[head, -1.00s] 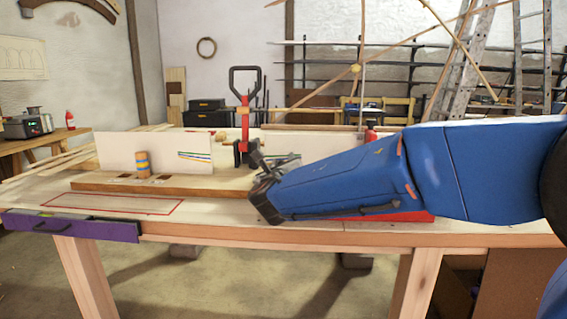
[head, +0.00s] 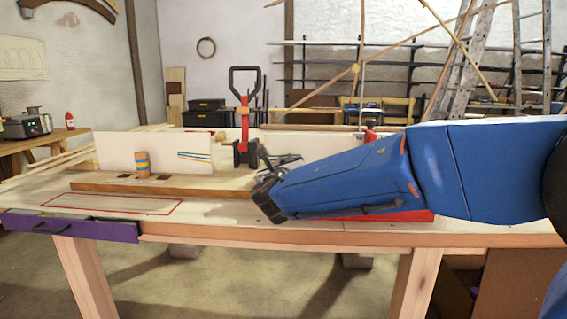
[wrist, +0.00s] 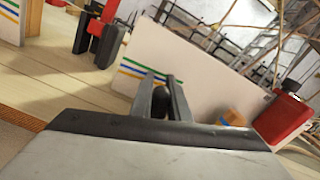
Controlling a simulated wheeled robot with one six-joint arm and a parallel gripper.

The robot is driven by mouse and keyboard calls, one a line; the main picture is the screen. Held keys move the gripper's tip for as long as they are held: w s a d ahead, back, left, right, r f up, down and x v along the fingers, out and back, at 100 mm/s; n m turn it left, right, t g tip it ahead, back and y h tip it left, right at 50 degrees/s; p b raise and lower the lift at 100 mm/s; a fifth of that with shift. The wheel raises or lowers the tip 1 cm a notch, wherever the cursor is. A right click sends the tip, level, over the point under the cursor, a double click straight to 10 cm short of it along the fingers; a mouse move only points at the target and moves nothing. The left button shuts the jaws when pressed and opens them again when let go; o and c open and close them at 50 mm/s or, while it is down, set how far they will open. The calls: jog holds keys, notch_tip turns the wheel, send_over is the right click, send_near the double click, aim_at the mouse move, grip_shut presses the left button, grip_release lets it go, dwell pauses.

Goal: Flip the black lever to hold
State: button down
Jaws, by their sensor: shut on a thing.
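My gripper (head: 264,158) is low over the bench, just right of the red clamp in the head view. In the wrist view its two fingers (wrist: 161,97) are closed around a dark rounded piece, the black lever (wrist: 160,103). Only the lever's top shows between the fingers; its base is hidden behind my gripper. In the head view I cannot separate the lever from the dark fingers. No marking for hold can be read.
A red clamp (head: 244,118) with a black handle stands close behind my gripper. White boards with coloured stripes (head: 190,143) stand on the bench (head: 110,222). A red block (wrist: 284,118) with a black top is at right.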

jog(key=d+m, duration=0.1)
jog(key=m, duration=0.1)
jog(key=d+m, duration=0.2)
jog(key=m, duration=0.1)
jog(key=shift+r, duration=0.2)
jog(key=shift+s+d+f+m, duration=0.15)
jog(key=shift+d+m, duration=0.4)
jog(key=shift+m, duration=0.45)
jog(key=shift+w+d+f+m, duration=0.15)
jog(key=shift+d+m, duration=0.4)
jog(key=shift+m, duration=0.45)
jog(key=shift+s, duration=0.1)
jog(key=c, duration=1.7)
grip_release()
jog(key=s, duration=1.7)
jog(key=shift+s+a, duration=0.2)
jog(key=shift+a, duration=0.05)
jog(key=shift+s, duration=0.1)
